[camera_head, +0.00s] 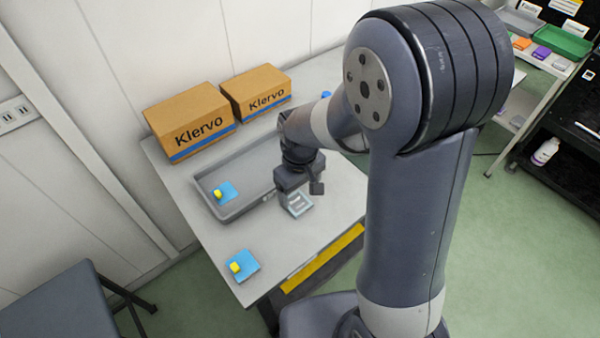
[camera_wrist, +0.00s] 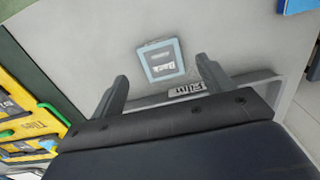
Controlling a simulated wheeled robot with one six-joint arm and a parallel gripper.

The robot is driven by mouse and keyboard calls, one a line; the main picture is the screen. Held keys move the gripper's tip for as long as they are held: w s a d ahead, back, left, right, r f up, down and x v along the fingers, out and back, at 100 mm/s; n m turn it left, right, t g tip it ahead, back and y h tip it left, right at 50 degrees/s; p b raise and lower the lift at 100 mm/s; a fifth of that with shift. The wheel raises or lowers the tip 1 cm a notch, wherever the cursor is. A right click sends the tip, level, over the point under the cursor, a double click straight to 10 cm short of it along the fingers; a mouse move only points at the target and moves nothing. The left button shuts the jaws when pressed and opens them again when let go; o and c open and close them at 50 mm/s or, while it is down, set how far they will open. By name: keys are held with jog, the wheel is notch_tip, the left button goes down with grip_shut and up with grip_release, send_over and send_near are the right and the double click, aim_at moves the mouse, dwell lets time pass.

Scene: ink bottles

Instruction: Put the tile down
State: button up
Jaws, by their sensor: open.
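The tile is a small square with a pale blue-grey border and a printed label. It lies flat on the grey table, seen in the wrist view (camera_wrist: 162,60) and just below my gripper in the head view (camera_head: 298,204). My gripper (camera_wrist: 163,72) is open, its two fingers spread to either side near the tile's lower edge. Nothing is held between them. The tile looks apart from both fingers. In the head view my gripper (camera_head: 300,188) hangs over the table and hides part of the tile's far side.
A grey tray (camera_head: 262,195) holds a blue square with a yellow piece (camera_head: 226,191). A similar blue square (camera_head: 246,264) lies near the table's front left corner. Two Klervo boxes (camera_head: 192,122) stand at the back. The table (camera_head: 215,235) is clear around the tile's front.

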aim_at(300, 205)
notch_tip(300, 205, up, 7)
dwell(0.3)
notch_tip(300, 205, down, 13)
jog(key=shift+r+b, duration=0.1)
jog(key=shift+b, duration=0.2)
jog(key=shift+r, duration=2)
